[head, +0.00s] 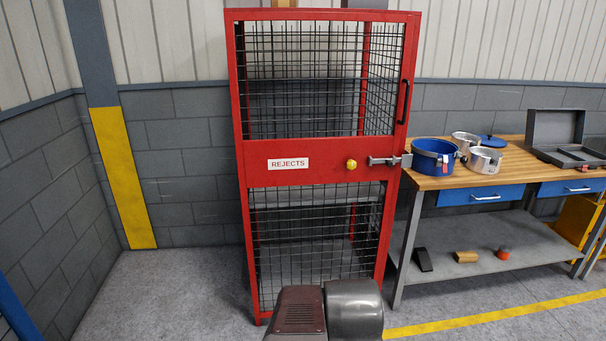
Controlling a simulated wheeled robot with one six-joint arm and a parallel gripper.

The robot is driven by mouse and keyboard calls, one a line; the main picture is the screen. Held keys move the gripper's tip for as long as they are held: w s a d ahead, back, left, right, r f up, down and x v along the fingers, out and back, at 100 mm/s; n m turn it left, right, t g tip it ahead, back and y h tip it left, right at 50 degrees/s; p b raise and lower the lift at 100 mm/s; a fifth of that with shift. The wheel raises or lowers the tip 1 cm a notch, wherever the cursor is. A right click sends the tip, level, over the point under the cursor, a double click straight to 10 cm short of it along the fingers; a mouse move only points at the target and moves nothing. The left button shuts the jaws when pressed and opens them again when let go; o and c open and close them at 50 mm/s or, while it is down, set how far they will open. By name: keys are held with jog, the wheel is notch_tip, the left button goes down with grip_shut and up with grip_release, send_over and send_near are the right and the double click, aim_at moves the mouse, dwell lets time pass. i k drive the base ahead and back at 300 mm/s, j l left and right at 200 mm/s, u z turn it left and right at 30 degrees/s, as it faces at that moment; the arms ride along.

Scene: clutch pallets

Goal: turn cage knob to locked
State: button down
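The red cage (301,178) stands against the grey wall, with black wire mesh above and below a solid red band. The band bears a white "REJECTS" label (288,164). A small yellow knob (351,164) sits on the band, right of the label. To its right, a grey metal slide bolt (384,161) lies level across the door's right edge. I cannot tell the knob's turn position at this size. The door appears closed. My gripper is not in view.
A wooden-topped workbench (520,166) stands right of the cage, holding a blue pot (434,160), metal pots (484,161) and an open grey case (575,142). Its lower shelf (480,250) holds small items. The floor left of the cage (170,295) is clear.

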aim_at(351, 165)
jog(key=i+z, duration=0.2)
jog(key=z, duration=0.3)
jog(key=i+z, duration=0.25)
jog(key=z, duration=0.2)
jog(key=i+j+z, duration=0.1)
jog(key=z, duration=0.4)
jog(key=i+j, duration=0.05)
jog(key=i, duration=0.05)
